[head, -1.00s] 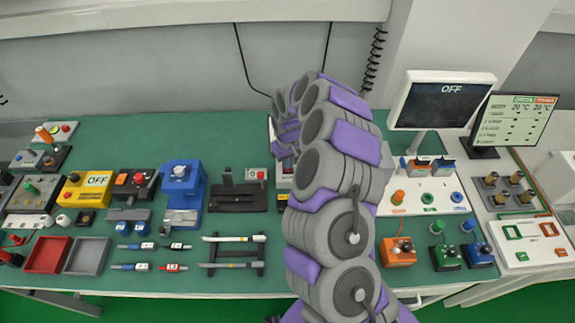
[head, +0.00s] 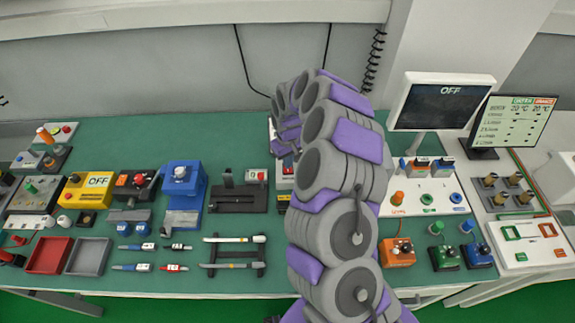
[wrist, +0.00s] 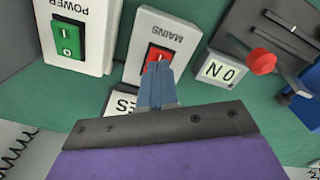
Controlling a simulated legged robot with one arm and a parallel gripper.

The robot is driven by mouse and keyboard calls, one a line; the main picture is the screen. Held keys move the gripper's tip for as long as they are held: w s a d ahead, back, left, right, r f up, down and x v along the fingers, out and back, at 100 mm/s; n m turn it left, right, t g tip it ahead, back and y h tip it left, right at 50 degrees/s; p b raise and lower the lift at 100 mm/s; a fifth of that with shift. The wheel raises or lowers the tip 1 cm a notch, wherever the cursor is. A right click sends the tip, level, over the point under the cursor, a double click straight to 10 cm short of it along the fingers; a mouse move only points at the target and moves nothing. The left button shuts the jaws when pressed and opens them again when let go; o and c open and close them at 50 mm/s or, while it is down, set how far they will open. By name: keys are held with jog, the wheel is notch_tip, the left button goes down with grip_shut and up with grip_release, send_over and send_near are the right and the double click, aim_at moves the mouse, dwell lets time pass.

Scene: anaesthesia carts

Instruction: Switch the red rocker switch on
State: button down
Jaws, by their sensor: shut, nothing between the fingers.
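The red rocker switch (wrist: 157,57) sits in a white housing marked MAINS (wrist: 168,44) in the middle of the wrist view. My gripper (wrist: 158,72) is shut and empty, with its blue-grey fingertips at the near end of the red rocker, partly covering it. I cannot tell whether they touch it or hover just over it. A small display (wrist: 221,70) beside the housing reads ON, seen upside down. In the head view my arm hides much of the switch area, and a bit of the red rocker (head: 288,163) shows at its left edge.
A green rocker switch (wrist: 68,39) in a white POWER housing stands close on the left in the wrist view. A red-knobbed lever (wrist: 262,62) stands on the right. The head view shows a monitor (head: 440,102) reading OFF and a yellow box (head: 86,190) reading OFF.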

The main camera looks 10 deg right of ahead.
jog(key=shift+r+p, duration=0.6)
jog(key=shift+r, duration=1.85)
